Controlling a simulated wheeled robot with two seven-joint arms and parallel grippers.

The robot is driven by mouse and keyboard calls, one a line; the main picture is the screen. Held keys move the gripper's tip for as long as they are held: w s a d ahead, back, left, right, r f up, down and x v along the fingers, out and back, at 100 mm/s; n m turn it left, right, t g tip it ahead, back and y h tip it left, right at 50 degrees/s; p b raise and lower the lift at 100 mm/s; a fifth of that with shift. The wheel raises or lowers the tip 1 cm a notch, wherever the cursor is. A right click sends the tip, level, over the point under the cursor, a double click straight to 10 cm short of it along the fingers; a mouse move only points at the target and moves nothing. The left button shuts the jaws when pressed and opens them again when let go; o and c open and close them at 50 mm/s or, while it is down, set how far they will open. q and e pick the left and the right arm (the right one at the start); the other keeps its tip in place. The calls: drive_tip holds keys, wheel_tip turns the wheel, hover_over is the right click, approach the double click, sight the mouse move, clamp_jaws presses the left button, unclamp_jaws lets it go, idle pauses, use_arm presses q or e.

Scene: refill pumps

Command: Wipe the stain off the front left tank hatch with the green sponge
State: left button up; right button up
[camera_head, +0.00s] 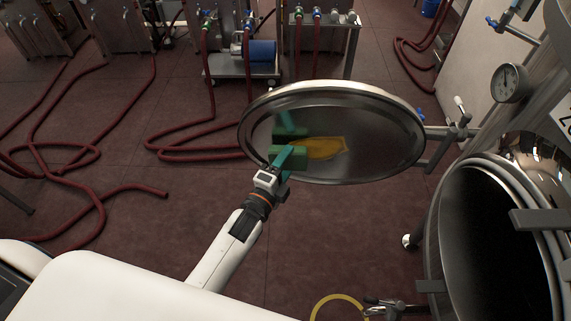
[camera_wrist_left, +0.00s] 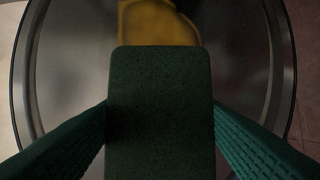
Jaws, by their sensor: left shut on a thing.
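The tank hatch (camera_head: 390,150) is an oval metal lid, swung open from the tank at the right. A yellow-orange stain (camera_head: 325,148) lies near the middle of its shiny face; it also shows in the left wrist view (camera_wrist_left: 158,22). My left gripper (camera_head: 286,160) is shut on the green sponge (camera_head: 292,151), at the left part of the hatch beside the stain. In the left wrist view the sponge (camera_wrist_left: 160,115) sits between both fingers, its far edge overlapping the near edge of the stain. I cannot tell whether the sponge touches the hatch. My right gripper is not in view.
The open tank mouth (camera_head: 500,240) and a pressure gauge (camera_head: 509,83) are at the right. A hinge arm (camera_head: 445,133) joins the hatch to the tank. Red hoses (camera_head: 100,85) lie on the floor, and a cart with a blue pump (camera_head: 262,52) stands behind.

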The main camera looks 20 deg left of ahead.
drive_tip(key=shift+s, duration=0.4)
use_arm(q)
drive_tip(key=shift+w+a+b, duration=0.2)
drive_tip(key=shift+w+a, duration=0.05)
drive_tip(key=shift+w, duration=0.8)
drive_tip(key=shift+w+a+b, duration=0.2)
drive_tip(key=shift+w, duration=0.85)
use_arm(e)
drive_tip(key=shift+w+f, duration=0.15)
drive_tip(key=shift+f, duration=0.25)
